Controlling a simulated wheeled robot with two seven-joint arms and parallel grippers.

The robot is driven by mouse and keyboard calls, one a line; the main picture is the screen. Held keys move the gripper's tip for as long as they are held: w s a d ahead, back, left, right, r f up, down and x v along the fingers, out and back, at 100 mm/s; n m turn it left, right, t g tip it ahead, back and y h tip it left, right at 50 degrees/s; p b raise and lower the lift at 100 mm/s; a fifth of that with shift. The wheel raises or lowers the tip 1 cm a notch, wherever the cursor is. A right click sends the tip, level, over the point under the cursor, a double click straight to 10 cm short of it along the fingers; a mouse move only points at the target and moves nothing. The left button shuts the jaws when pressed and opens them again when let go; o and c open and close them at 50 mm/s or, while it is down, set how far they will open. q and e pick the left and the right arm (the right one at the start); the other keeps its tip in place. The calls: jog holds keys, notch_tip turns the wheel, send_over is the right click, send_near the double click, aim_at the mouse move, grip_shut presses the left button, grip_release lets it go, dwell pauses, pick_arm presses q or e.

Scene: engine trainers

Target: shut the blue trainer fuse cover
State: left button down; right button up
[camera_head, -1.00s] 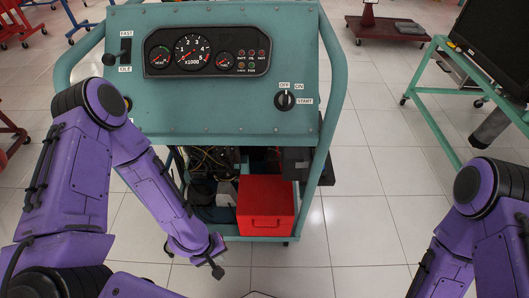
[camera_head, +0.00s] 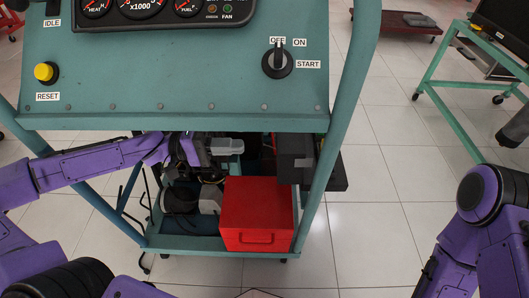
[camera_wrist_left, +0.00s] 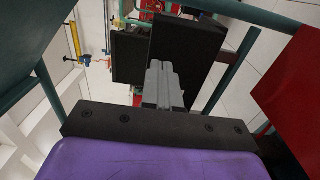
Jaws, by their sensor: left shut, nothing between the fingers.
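The blue trainer is a teal frame with a sloping control panel (camera_head: 180,80). Under its panel at the right, a black box (camera_head: 292,158) has a black flap (camera_head: 328,178) standing out beyond the frame post, which looks like the open fuse cover. My left gripper (camera_head: 228,146) reaches in from the left under the panel, left of the black box, apart from it in the head view. In the left wrist view its grey fingers (camera_wrist_left: 160,82) are shut and empty, pointing toward two black panels (camera_wrist_left: 187,50); contact cannot be told. My right gripper is out of view.
A red box (camera_head: 257,215) stands on the trainer's lower shelf, below my left gripper. Cables and engine parts (camera_head: 180,197) lie left of it. The teal right post (camera_head: 345,120) stands before the flap. Floor to the right is clear up to another teal stand (camera_head: 445,115).

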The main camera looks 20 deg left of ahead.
pick_arm(q)
jog(key=b, duration=0.3)
send_near(299, 142)
notch_tip(299, 142, down, 2)
jog(key=d, duration=0.1)
jog(key=shift+w+d, duration=0.4)
jog(key=shift+d, duration=0.15)
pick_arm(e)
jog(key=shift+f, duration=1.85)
pick_arm(q)
jog(key=shift+d+r, duration=0.1)
jog(key=shift+d, duration=0.05)
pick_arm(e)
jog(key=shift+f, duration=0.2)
